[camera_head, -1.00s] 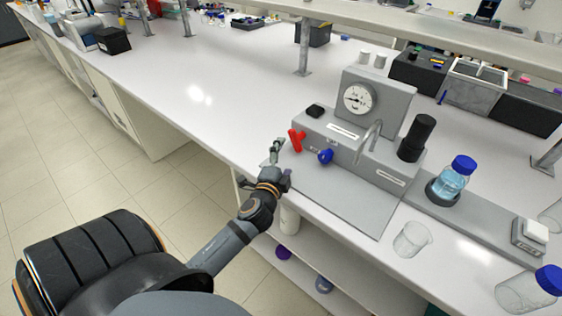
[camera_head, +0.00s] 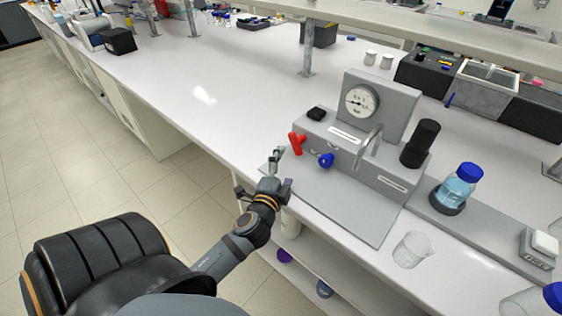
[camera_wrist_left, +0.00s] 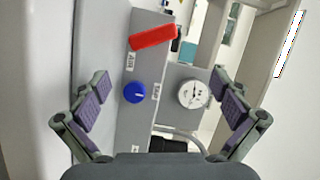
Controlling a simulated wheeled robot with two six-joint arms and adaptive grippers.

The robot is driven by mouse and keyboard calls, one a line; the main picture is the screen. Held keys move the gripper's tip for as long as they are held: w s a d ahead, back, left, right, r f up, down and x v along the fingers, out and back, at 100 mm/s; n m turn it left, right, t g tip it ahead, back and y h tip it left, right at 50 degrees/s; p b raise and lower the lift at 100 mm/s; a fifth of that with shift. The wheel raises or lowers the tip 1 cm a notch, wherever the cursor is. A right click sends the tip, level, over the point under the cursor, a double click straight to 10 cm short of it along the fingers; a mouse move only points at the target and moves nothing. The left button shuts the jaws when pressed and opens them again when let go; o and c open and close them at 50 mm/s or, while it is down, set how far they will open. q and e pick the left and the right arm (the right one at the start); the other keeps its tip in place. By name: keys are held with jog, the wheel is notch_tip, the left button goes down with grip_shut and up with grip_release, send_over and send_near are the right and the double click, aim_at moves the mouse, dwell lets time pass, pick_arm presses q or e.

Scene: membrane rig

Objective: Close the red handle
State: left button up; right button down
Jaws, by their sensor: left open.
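The red handle (camera_head: 297,143) sits on the front of the grey membrane rig (camera_head: 365,157), at its left end, beside a blue knob (camera_head: 326,160). In the left wrist view the red handle (camera_wrist_left: 153,37) lies slightly tilted near the top, above the blue knob (camera_wrist_left: 134,92). My left gripper (camera_head: 268,172) is near the bench's front edge, in front of and below the handle. In the wrist view its fingers (camera_wrist_left: 162,102) are spread wide with nothing between them. It is apart from the handle. My right gripper is not in view.
A pressure gauge (camera_head: 361,101) stands on the rig, with a curved metal tube (camera_head: 368,147) and a black cylinder (camera_head: 420,143) to its right. A blue-capped bottle (camera_head: 460,187) and an empty beaker (camera_head: 412,249) stand further right. The bench left of the rig is clear.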

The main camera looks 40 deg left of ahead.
pick_arm(q)
jog(key=v, duration=1.1)
jog(key=shift+s, duration=0.15)
jog(key=shift+d, duration=0.1)
